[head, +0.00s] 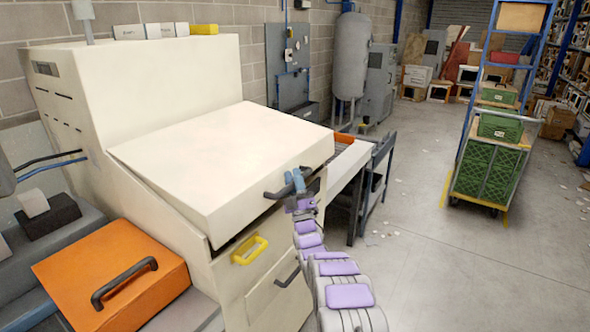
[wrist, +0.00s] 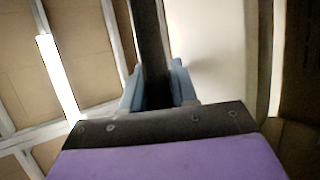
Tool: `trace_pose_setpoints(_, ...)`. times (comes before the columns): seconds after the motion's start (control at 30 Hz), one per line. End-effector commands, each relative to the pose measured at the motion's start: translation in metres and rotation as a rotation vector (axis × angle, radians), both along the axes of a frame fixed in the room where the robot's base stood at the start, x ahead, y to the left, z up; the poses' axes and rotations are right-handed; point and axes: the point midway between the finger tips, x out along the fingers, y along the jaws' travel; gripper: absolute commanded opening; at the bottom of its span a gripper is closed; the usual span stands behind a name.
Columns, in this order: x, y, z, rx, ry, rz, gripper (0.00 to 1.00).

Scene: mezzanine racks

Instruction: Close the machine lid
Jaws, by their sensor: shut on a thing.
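The machine (head: 130,85) is a large cream cabinet on the left in the head view. Its lid (head: 225,155) is a cream slab at the front, tilted, with a gap along its lower front edge. A dark bar handle (head: 276,193) sits on the lid's front face. My gripper (head: 296,183) is shut on the handle at its right part. In the wrist view, the blue-grey fingers of my gripper (wrist: 157,88) lie on both sides of the dark handle (wrist: 150,40), with the cream lid (wrist: 207,50) to the right.
A yellow handle (head: 250,249) and a dark drawer handle (head: 287,277) are on the machine's front below the lid. An orange box lid (head: 115,275) is at lower left. A grey side table (head: 350,185) stands right of the machine.

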Motion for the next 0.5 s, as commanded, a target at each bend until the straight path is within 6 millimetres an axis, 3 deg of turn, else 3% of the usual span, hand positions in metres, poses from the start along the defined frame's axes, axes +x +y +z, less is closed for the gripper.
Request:
trace_pose_setpoints(0.2,0.008,0.004,-0.034,0.001,-0.002,-0.001,0.0)
trace_pose_setpoints(0.5,0.016,0.01,-0.066,0.001,-0.002,-0.003,0.0)
